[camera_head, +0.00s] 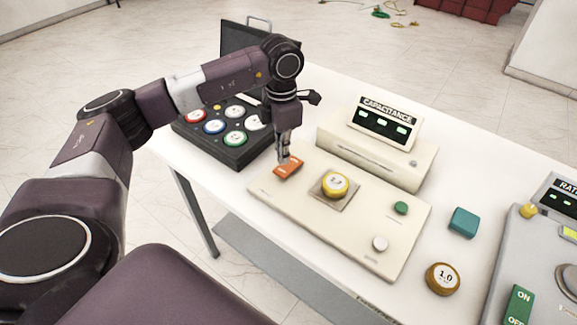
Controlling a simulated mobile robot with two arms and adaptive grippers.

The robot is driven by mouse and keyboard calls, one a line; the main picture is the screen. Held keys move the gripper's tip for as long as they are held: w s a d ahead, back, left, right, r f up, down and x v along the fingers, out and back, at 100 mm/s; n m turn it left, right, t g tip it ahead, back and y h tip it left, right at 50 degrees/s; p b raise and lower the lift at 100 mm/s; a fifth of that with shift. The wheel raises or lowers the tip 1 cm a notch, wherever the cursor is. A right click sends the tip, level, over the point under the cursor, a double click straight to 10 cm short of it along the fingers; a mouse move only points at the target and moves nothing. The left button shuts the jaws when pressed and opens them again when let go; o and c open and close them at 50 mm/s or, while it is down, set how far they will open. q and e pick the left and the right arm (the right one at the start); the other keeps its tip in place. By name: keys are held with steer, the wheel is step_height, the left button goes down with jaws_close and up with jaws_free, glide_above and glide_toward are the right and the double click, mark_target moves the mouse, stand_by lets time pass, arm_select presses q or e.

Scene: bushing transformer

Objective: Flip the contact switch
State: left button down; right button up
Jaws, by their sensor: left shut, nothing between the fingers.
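An orange switch (288,168) sits at the far left part of the cream panel (330,217) on the white table. My left gripper (284,158) is shut, points down and is empty. Its fingertips are at the upper edge of the orange switch; I cannot tell whether they touch it. The switch is partly hidden by the fingertips, and its tilt is too small to make out. My right gripper is not in view.
A capacitance display (384,122) stands behind. A black case (221,151) with several coloured discs is left. A grey device (540,262) is right.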

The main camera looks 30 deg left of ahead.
mark_target(283, 169)
arm_select(q)
steer(key=shift+f+b, duration=1.3)
steer(key=shift+f, duration=0.4)
stand_by(0.7)
steer(key=shift+r+p, duration=2.2)
steer(key=shift+r, duration=1.35)
steer(key=shift+s+f, duration=0.1)
steer(key=shift+f, duration=0.05)
